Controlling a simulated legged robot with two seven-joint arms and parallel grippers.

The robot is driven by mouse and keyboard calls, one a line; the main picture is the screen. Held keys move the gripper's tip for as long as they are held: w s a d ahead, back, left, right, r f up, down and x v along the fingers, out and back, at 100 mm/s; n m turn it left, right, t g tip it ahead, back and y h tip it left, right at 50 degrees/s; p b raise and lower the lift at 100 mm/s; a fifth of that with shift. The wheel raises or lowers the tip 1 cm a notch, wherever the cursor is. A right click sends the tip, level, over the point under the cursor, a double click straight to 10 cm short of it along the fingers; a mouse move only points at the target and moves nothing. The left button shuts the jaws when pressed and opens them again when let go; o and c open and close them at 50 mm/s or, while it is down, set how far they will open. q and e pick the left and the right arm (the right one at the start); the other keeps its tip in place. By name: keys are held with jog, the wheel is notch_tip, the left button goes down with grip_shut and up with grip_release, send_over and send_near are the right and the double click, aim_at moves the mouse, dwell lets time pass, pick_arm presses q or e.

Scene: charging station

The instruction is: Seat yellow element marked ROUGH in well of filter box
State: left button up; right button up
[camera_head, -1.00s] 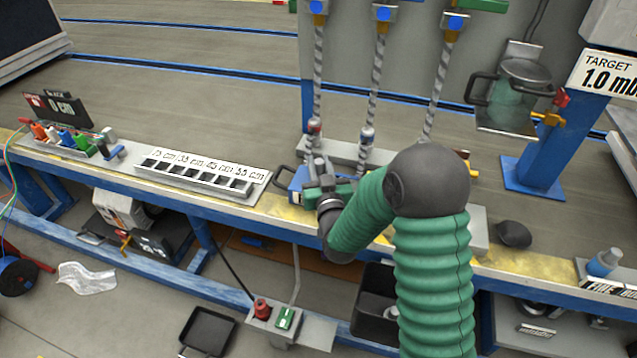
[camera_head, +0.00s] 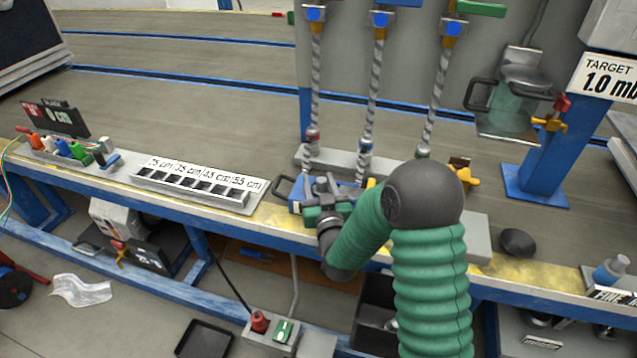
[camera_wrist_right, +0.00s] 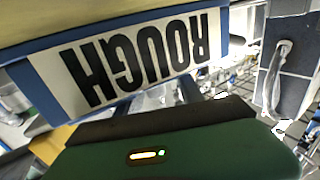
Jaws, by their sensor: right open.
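A white label reading ROUGH (camera_wrist_right: 140,55), upside down and edged in blue under a pale cream surface, fills the top of the right wrist view, close to my right gripper. Whether that pale part is the yellow element itself, I cannot tell. In the head view my right gripper (camera_head: 322,200) is open at the bench, over a blue box (camera_head: 297,207) with a dark loop handle. My green sleeved forearm and gripper hide much of this box. No well shows clearly. My left gripper is not in view.
A grey slotted rack (camera_head: 195,188) lies left on the bench (camera_head: 265,222). Three twisted vertical lines (camera_head: 373,85) stand behind the gripper. A yellow valve-like part (camera_head: 465,178) is right of my arm. A dark rounded object (camera_head: 517,242) lies further right.

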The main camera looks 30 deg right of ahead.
aim_at(319, 187)
jog(key=v, duration=0.6)
jog(key=shift+s+a+f, duration=0.1)
jog(key=shift+s, duration=0.1)
jog(key=p, duration=0.2)
jog(key=r+p, duration=0.1)
jog(key=shift+s+a+r+p, duration=0.1)
jog(key=shift+s+a+p, duration=0.1)
jog(key=shift+s+p, duration=0.15)
jog(key=p+v, duration=0.1)
jog(key=p, duration=0.1)
jog(key=p+v, duration=0.1)
jog(key=p, duration=0.1)
jog(key=p+v, duration=0.2)
jog(key=shift+d+f, duration=0.1)
jog(key=shift+f, duration=0.2)
jog(key=shift+s+f, duration=0.1)
jog(key=shift+s, duration=0.15)
jog(key=a+f+n+g+y, duration=0.35)
jog(key=a+g+y, duration=0.3)
jog(key=a, duration=0.25)
jog(key=s+a+r+g, duration=0.1)
jog(key=s+g, duration=0.2)
jog(key=s, duration=0.3)
jog(key=s+a+g, duration=0.2)
jog(key=s+g, duration=0.2)
jog(key=s, duration=0.3)
jog(key=shift+s+a+r+n, duration=0.2)
jog(key=shift+a+r+n, duration=0.05)
jog(key=shift+r+n, duration=0.2)
